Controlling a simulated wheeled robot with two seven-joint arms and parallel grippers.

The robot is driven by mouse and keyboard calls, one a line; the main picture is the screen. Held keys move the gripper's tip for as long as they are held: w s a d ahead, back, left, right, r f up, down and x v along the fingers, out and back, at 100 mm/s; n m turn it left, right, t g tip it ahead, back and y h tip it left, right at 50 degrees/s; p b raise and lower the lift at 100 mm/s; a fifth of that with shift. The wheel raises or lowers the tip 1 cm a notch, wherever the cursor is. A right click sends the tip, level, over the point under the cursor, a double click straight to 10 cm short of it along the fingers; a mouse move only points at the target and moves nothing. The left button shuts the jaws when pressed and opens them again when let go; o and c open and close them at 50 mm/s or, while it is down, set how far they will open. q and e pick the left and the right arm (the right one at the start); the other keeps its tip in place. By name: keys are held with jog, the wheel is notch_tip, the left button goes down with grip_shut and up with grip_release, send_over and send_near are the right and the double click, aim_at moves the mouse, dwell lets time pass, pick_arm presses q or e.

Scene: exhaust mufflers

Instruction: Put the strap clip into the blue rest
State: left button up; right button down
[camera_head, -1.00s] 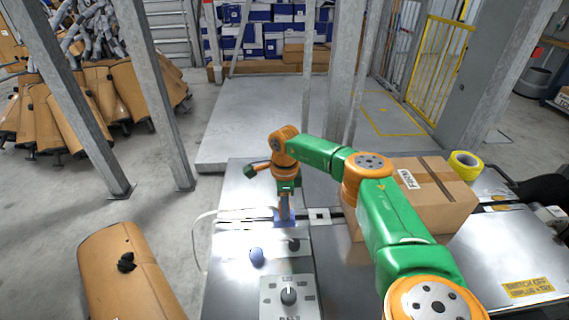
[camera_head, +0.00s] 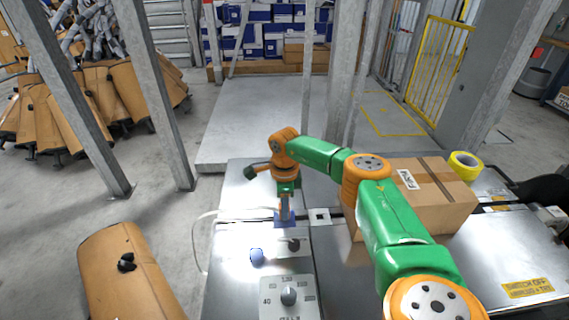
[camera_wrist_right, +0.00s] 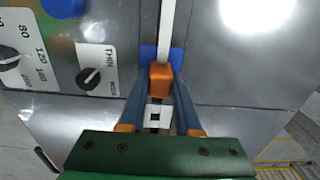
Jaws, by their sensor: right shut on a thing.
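The strap clip (camera_wrist_right: 160,79) is an orange block with a white strap (camera_wrist_right: 167,25) running away from it at the top of the right wrist view. My right gripper (camera_wrist_right: 159,88) is shut on the clip, with a blue-grey finger on each side. The blue rest (camera_wrist_right: 148,53) shows just beyond the clip, on both sides of the strap. In the head view, my right gripper (camera_head: 285,210) points down over the blue rest (camera_head: 279,223) on the metal table. Whether the clip touches or sits in the rest is hidden. My left gripper is not in view.
A grey knob panel (camera_head: 268,284), a blue button (camera_head: 256,255) and a dark knob (camera_head: 294,244) stand near the rest. A brown muffler (camera_head: 120,270) stands at the left.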

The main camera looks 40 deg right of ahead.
jog(key=shift+f, duration=0.35)
jog(key=c, duration=0.5)
grip_release()
notch_tip(320, 180, up, 7)
jog(key=shift+r, duration=0.1)
